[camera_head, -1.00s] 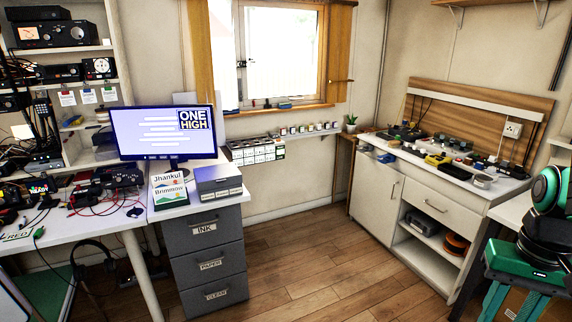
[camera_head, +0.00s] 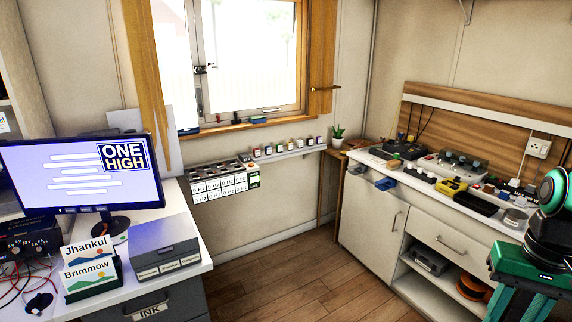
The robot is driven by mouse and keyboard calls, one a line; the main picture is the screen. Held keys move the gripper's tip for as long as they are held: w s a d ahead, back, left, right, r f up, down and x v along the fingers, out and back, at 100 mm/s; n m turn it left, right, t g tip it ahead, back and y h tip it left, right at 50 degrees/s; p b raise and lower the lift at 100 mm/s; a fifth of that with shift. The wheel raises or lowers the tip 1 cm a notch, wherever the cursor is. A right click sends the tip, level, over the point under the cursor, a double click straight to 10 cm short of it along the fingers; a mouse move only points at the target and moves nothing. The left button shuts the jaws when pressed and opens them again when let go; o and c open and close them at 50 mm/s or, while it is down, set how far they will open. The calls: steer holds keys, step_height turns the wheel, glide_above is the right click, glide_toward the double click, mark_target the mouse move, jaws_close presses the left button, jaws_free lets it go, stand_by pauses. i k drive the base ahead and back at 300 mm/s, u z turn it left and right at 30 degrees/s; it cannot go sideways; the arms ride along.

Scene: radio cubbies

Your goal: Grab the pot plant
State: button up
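The pot plant (camera_head: 337,137) is small, with green leaves in a white pot. It stands in the far corner, at the right end of the narrow wall shelf (camera_head: 290,153), beside the white counter. It looks upright and nothing hides it. My arm (camera_head: 535,245), teal and black, shows folded at the right edge, well apart from the plant. The fingertips of my gripper cannot be made out.
The white counter (camera_head: 365,205) on the right carries several devices. The desk with a monitor (camera_head: 80,170), card holder and grey box (camera_head: 164,247) stands on the left. Wooden floor (camera_head: 290,275) lies clear between them, towards the corner.

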mark_target(337, 141)
steer(key=z, duration=0.2)
steer(key=i, duration=2.95)
steer(key=z, duration=0.1)
